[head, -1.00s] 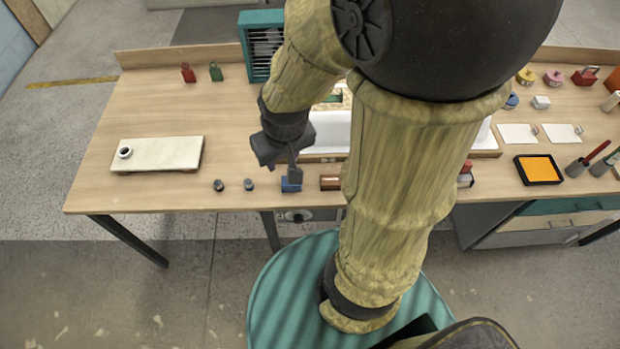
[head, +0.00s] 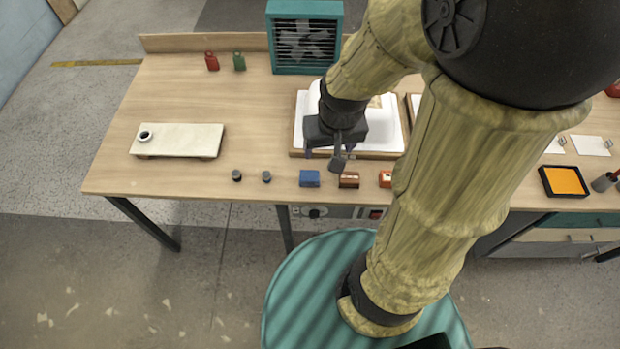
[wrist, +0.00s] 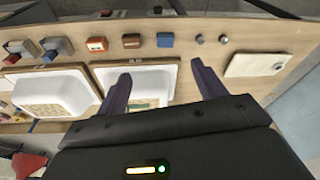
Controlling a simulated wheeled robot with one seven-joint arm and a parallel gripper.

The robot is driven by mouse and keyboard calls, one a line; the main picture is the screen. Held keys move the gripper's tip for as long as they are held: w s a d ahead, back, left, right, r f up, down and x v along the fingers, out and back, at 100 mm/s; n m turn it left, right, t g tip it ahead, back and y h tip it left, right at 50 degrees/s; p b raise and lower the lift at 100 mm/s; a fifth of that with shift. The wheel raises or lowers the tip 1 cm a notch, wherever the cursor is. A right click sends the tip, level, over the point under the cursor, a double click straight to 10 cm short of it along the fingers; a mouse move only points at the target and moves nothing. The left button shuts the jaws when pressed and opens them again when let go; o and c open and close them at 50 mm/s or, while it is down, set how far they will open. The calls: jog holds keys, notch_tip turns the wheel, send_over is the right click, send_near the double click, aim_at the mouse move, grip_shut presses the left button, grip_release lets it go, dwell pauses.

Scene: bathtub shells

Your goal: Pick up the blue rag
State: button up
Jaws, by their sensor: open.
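A small blue block-shaped thing (head: 309,178) lies near the table's front edge. It also shows in the wrist view (wrist: 165,40); I cannot tell whether it is cloth. No other thing plainly looks like a blue rag. My gripper (head: 324,160) is above the table by the front of a white tub shell, behind and slightly right of the blue thing. In the wrist view my gripper (wrist: 160,75) is open, its two fingers wide apart with nothing between them. The blue thing lies beyond the fingertips, apart from them.
A brown block (head: 349,180) and an orange-red block (head: 385,179) are right of the blue thing; two dark knobs (head: 251,177) are left. The white tub shell (wrist: 140,78) is under the gripper. A pale board (head: 178,140) lies left, and a teal fan box (head: 305,38) stands behind.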

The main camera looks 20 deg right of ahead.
jog(key=w+d+f+m+y+b, duration=0.3)
jog(key=w+d+f+m+b, duration=0.1)
jog(key=f+m+b, duration=0.3)
jog(key=w+d+f+m+y+b, duration=0.3)
jog(key=w+d+f+m+b, duration=0.2)
jog(key=f+m, duration=0.7)
jog(key=w+m+b, duration=0.1)
jog(key=w+b, duration=0.1)
jog(key=shift+w+f+m+b, duration=0.15)
jog(key=shift+f+m+b, duration=0.05)
jog(key=shift+m+b, duration=0.15)
send_near(310, 175)
jog(key=x, duration=0.4)
jog(key=shift+w+f+b, duration=0.15)
jog(key=shift+f+b, duration=0.15)
jog(key=shift+f, duration=0.1)
jog(key=shift+a+f, duration=0.1)
jog(key=shift+a, duration=0.05)
jog(key=shift+x, duration=2.65)
jog(key=shift+a, duration=0.15)
